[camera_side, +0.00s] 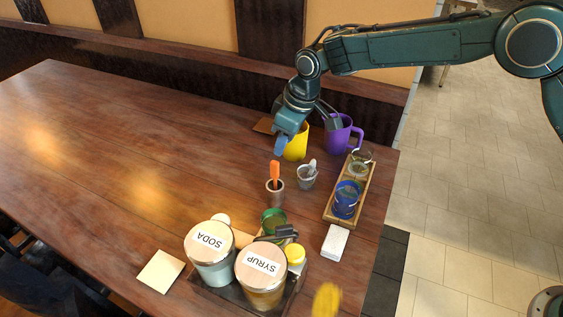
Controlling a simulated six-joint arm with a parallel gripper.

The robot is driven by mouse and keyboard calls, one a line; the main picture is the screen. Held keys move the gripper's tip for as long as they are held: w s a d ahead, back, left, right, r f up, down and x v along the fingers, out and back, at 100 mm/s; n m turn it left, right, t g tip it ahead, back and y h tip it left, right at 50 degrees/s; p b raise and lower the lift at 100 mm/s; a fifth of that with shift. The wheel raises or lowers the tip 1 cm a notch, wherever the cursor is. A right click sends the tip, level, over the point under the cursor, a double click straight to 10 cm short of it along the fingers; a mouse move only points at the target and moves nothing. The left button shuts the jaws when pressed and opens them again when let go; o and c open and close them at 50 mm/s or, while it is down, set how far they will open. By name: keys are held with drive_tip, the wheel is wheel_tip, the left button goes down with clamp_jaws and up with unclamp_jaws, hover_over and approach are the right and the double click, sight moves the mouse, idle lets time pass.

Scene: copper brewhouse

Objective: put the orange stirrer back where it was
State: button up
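The orange stirrer (275,170) stands nearly upright in a small brownish cup (276,192), its upper part showing above the rim. Its lower end is hidden inside the cup. My gripper (281,147) is above and slightly right of the stirrer's top in the picture, pointing down, and looks apart from it. I see the fingers nearly edge-on, so the gap between them is not clear. Nothing is visible hanging from them.
A grey cup (306,181) holding a light utensil stands right of the stirrer's cup. Yellow (297,146) and purple (338,138) mugs stand behind. A wooden tray (334,211) with glasses is at right. SODA (210,262) and SYRUP (262,285) jars stand in front. The table's left is clear.

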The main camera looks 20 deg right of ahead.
drive_tip(key=shift+r, duration=0.1)
drive_tip(key=s+d+r+m+t, duration=0.1)
drive_tip(key=s+d+r+m, duration=0.1)
drive_tip(key=s+d+r, duration=0.65)
drive_tip(key=s+d+r+m+t, duration=0.15)
drive_tip(key=s+d+r, duration=0.35)
drive_tip(key=d+r, duration=0.5)
drive_tip(key=s+d+m+h, duration=0.1)
drive_tip(key=s+d, duration=0.4)
drive_tip(key=s, duration=0.7)
drive_tip(key=s+d+m+h, duration=0.1)
drive_tip(key=s+d+m, duration=0.3)
drive_tip(key=s, duration=0.8)
drive_tip(key=shift+s+d+t, duration=0.35)
drive_tip(key=shift+d+t, duration=0.1)
drive_tip(key=shift+d, duration=0.35)
drive_tip(key=shift+f+m, duration=0.1)
drive_tip(key=shift+m, duration=0.15)
